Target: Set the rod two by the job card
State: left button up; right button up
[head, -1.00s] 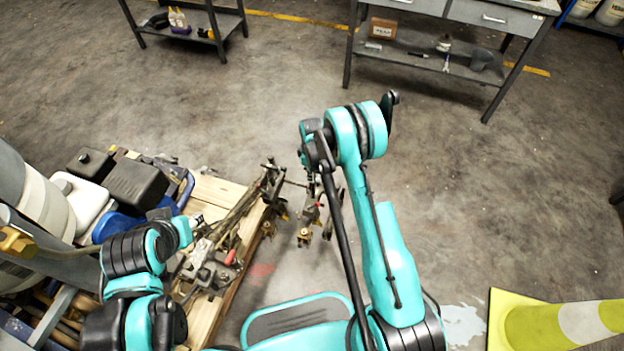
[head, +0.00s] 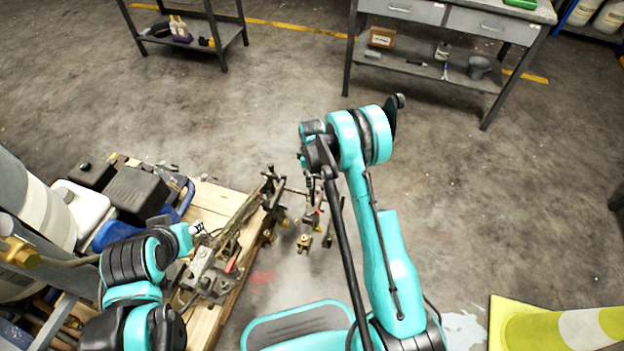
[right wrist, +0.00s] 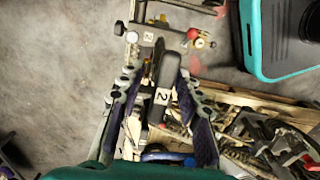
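The line striper (head: 135,190), with black and white parts and hoses, stands at the left. Its rods and clamps (head: 265,205) reach past a wooden pallet edge. In the right wrist view a dark upright part with a white "2" label (right wrist: 162,97) lies between the fingers of my right gripper (right wrist: 155,75). The fingers are spread, with a gap on the left side. A second small label (right wrist: 148,37) is on a part farther out. In the head view my right gripper (head: 311,185) is partly hidden by my arm. My left gripper (head: 197,228) is near the pallet; its fingers are unclear. I cannot identify a job card.
A wooden pallet (head: 208,195) lies beneath the machine parts. A workbench (head: 450,60) with drawers and a small shelf rack (head: 190,40) stand at the back. A yellow-green cone (head: 530,328) is at the lower right. The floor between is clear.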

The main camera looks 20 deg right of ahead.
notch_tip(320, 180, up, 11)
jog(key=shift+f, duration=0.1)
dwell(0.6)
jog(key=shift+r, duration=0.35)
jog(key=s+r+m+t, duration=0.2)
jog(key=s+r, duration=0.3)
jog(key=r, duration=0.3)
jog(key=s+r+m+t, duration=0.1)
jog(key=s+r+m, duration=0.2)
jog(key=s+r, duration=0.35)
jog(key=s+r+m+t, duration=0.2)
jog(key=s+m, duration=0.1)
jog(key=s, duration=0.4)
jog(key=s+r+m+t, duration=0.2)
jog(key=s+r+m, duration=0.1)
jog(key=s, duration=0.4)
jog(key=shift+s+r, duration=0.35)
